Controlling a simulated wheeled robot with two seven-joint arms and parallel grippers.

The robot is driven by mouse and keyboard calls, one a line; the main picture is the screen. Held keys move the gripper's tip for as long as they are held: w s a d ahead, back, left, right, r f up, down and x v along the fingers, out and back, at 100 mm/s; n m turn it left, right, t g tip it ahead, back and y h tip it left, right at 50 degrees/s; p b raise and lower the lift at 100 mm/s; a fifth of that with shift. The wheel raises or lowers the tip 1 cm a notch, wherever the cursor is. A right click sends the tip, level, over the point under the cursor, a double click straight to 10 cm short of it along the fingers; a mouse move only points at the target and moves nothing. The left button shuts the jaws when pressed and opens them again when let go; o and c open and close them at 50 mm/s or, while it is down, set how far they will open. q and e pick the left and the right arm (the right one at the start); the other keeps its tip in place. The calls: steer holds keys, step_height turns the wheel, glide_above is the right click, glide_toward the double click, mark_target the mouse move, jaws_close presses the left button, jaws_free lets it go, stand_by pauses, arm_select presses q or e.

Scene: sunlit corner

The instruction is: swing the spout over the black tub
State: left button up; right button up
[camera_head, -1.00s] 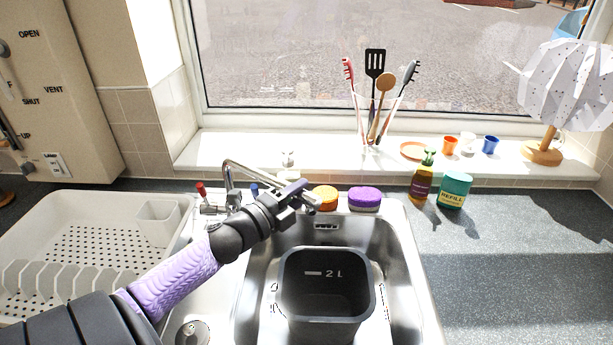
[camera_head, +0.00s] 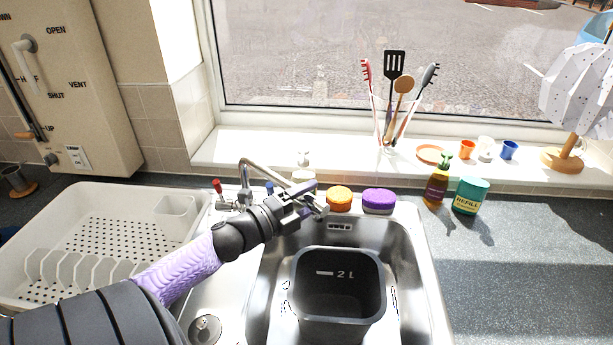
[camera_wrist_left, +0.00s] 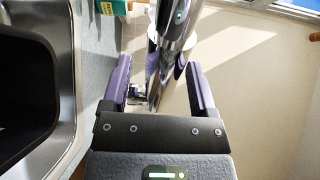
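The black tub (camera_head: 338,314), marked 2 L, stands in the sink. The chrome spout (camera_head: 265,176) rises from the tap behind the sink and slopes down to the right. Its far end is partly hidden by my left gripper (camera_head: 313,203), near the sink's back edge, behind the tub. In the left wrist view, the two purple fingers of my left gripper (camera_wrist_left: 160,85) stand apart on either side of the chrome spout (camera_wrist_left: 178,25), with gaps visible. The tub (camera_wrist_left: 22,95) shows dark at the left there. My right gripper is not in view.
Orange (camera_head: 339,197) and purple (camera_head: 378,199) sponges sit behind the sink. A soap bottle (camera_head: 436,188) and green refill tub (camera_head: 470,196) stand to the right. A white dish rack (camera_head: 75,200) lies left. The right worktop (camera_head: 540,270) is mostly clear.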

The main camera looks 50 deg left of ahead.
arm_select(q)
steer(key=s+a+p, duration=0.1)
steer(key=s, duration=0.9)
steer(key=shift+a+f, duration=0.15)
steer(key=shift+a, duration=0.05)
steer(key=shift+w, duration=0.1)
